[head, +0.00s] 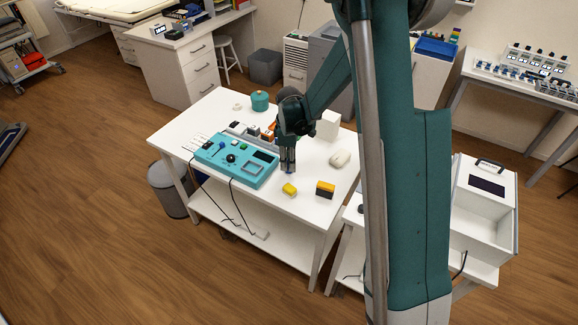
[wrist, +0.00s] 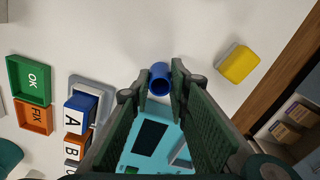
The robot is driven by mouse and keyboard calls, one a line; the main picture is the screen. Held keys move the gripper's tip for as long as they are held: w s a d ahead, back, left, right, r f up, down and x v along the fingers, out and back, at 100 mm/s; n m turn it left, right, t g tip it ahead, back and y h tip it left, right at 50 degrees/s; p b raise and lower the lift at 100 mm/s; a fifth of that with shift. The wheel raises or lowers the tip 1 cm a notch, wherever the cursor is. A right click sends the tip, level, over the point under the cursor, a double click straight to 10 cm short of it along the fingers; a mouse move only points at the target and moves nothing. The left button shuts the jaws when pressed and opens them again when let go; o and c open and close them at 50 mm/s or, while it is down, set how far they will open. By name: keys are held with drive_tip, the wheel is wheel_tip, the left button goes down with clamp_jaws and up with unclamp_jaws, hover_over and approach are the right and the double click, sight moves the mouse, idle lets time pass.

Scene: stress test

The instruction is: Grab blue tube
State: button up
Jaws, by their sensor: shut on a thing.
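The blue tube (wrist: 159,80) is a short, hollow-looking cylinder between the fingertips of my gripper (wrist: 160,92) in the wrist view. The fingers are shut on it, one on each side. In the head view my gripper (head: 288,168) points down over the white table, beside the right end of the teal device. Only a small blue bit of the tube (head: 290,174) shows below the fingertips there. I cannot tell whether the tube touches the table.
The teal device (head: 235,160) with knob and screen lies left of my gripper. A yellow block (head: 290,189) and a yellow-black block (head: 325,189) lie near the front edge. A white rounded object (head: 340,159) lies to the right. Green and orange trays (wrist: 28,80) show in the wrist view.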

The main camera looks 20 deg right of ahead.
drive_tip(key=shift+r, duration=0.15)
wheel_tip(320, 180, up, 10)
drive_tip(key=p, duration=0.1)
idle(0.6)
